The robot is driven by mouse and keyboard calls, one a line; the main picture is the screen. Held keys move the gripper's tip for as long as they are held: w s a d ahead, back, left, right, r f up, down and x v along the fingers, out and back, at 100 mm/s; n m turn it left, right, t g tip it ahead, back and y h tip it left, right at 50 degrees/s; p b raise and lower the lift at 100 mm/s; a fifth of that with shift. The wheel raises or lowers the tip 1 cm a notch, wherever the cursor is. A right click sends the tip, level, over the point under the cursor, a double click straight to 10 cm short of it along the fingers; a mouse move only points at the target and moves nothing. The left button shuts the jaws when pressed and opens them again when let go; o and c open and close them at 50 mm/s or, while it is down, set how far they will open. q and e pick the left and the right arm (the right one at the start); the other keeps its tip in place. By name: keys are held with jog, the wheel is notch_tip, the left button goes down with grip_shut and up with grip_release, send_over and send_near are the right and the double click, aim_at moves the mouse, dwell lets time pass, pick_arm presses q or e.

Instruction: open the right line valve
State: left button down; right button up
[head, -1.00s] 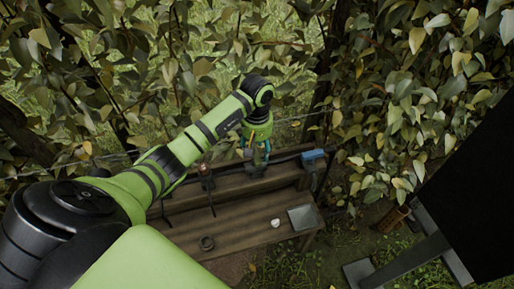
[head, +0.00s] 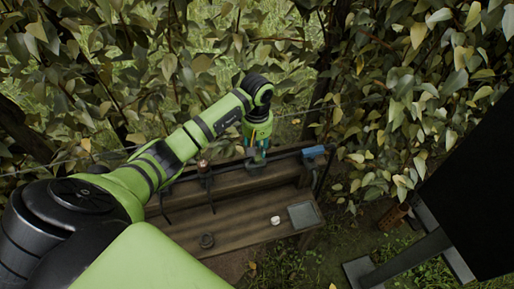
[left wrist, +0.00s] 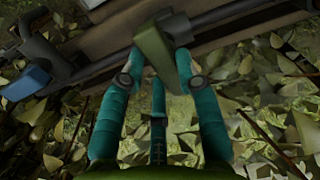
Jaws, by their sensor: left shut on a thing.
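My left gripper (head: 257,154) reaches down over the dark pipe (head: 289,153) along the back of the wooden bench. In the left wrist view its teal fingers (left wrist: 155,62) are shut on an olive-green valve lever (left wrist: 154,48), one on each side. The lever stands out across the pipe (left wrist: 225,15). In the head view the lever is mostly hidden by the gripper. A blue part (head: 313,152) sits on the line to the right of my gripper; it also shows in the left wrist view (left wrist: 27,80). My right gripper is not in view.
The wooden bench (head: 240,225) carries a dark ring (head: 206,241), a small white object (head: 275,220) and a grey square plate (head: 303,215). A copper-coloured fitting (head: 203,166) stands left of my gripper. Leaves crowd behind. A large dark panel (head: 470,190) stands at right.

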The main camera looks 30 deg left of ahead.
pick_arm(q)
jog(key=n+b, duration=0.2)
jog(key=shift+a+f+b, duration=0.15)
jog(key=shift+f+b, duration=0.05)
jog(key=shift+b, duration=0.1)
jog(key=shift+n+b, duration=0.55)
jog(key=shift+n, duration=0.25)
jog(key=shift+r+n+b, duration=0.1)
jog(key=shift+n+b, duration=0.2)
jog(key=shift+n, duration=0.7)
jog(key=n, duration=0.2)
jog(key=shift+a+n+b, duration=0.1)
jog(key=shift+n+b, duration=0.2)
jog(key=shift+b, duration=0.1)
jog(key=n, duration=0.3)
jog(key=shift+n+b, duration=0.3)
jog(key=shift+b, duration=0.05)
jog(key=n, duration=0.5)
jog(key=shift+s+a, duration=0.1)
jog(key=shift+a, duration=0.05)
jog(key=shift+n, duration=0.4)
jog(key=c, duration=0.9)
grip_release()
jog(key=shift+r, duration=0.1)
